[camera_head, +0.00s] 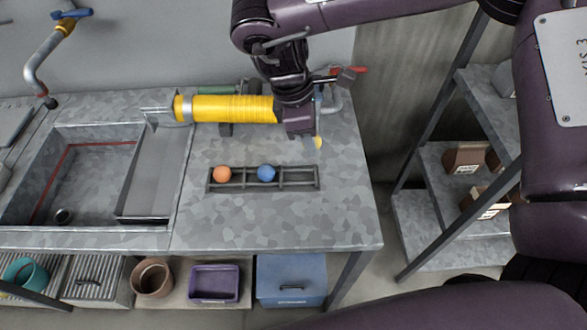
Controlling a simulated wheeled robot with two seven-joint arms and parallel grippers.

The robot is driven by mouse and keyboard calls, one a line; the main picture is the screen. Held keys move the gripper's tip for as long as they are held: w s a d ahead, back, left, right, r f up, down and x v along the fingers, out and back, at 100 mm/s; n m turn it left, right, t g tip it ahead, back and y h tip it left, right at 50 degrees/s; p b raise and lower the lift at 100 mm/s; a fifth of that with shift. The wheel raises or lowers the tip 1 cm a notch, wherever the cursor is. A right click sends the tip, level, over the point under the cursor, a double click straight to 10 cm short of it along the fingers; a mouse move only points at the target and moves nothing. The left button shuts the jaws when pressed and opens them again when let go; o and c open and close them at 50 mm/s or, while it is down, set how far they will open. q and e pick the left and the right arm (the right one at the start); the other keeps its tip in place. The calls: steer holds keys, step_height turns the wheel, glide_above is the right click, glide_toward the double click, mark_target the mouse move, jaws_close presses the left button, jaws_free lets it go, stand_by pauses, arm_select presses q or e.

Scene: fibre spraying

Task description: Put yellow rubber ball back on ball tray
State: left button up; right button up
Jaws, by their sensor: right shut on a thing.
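The yellow rubber ball (318,143) shows as a small yellow patch at the tip of my right gripper (312,137), which is shut on it. Most of the ball is hidden behind the gripper. The ball tray (243,187) is a dark metal rack on the counter, nearer to me and to the lower left of the gripper. An orange ball (222,173) sits in its left part and a blue ball (266,173) near its middle. The right part of the tray is empty. My left gripper is out of view.
A yellow cylinder (235,109) lies along the back of the counter, beside my right gripper. A sink (85,175) is at the left. Shelves with brown packages (466,158) stand at the right. The counter in front of the tray (270,225) is clear.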

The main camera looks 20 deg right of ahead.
steer(key=r+n+t, duration=0.1)
steer(key=n, duration=0.2)
steer(key=r+n+p, duration=0.1)
steer(key=n, duration=0.2)
steer(key=a+r+n+t, duration=0.1)
steer(key=n, duration=0.3)
steer(key=shift+s+r+t+p, duration=0.2)
steer(key=shift+r+t+p, duration=0.1)
steer(key=shift+p, duration=0.1)
steer(key=n, duration=0.2)
steer(key=r+n+t+y+p, duration=0.1)
steer(key=n, duration=0.2)
steer(key=shift+a+r, duration=0.15)
steer(key=shift+a, duration=0.05)
step_height(320, 180, up, 8)
steer(key=a+n+g+y+p, duration=0.25)
steer(key=n+y+p, duration=0.2)
steer(key=n, duration=2.05)
steer(key=shift+n+y, duration=0.25)
steer(key=shift+n, duration=0.05)
steer(key=f, duration=0.6)
steer(key=f+b, duration=0.1)
steer(key=f, duration=0.6)
steer(key=d+f+b, duration=0.1)
steer(key=f, duration=0.5)
steer(key=shift+w+f, duration=0.1)
steer(key=shift+f, duration=0.15)
steer(key=shift+b, duration=0.3)
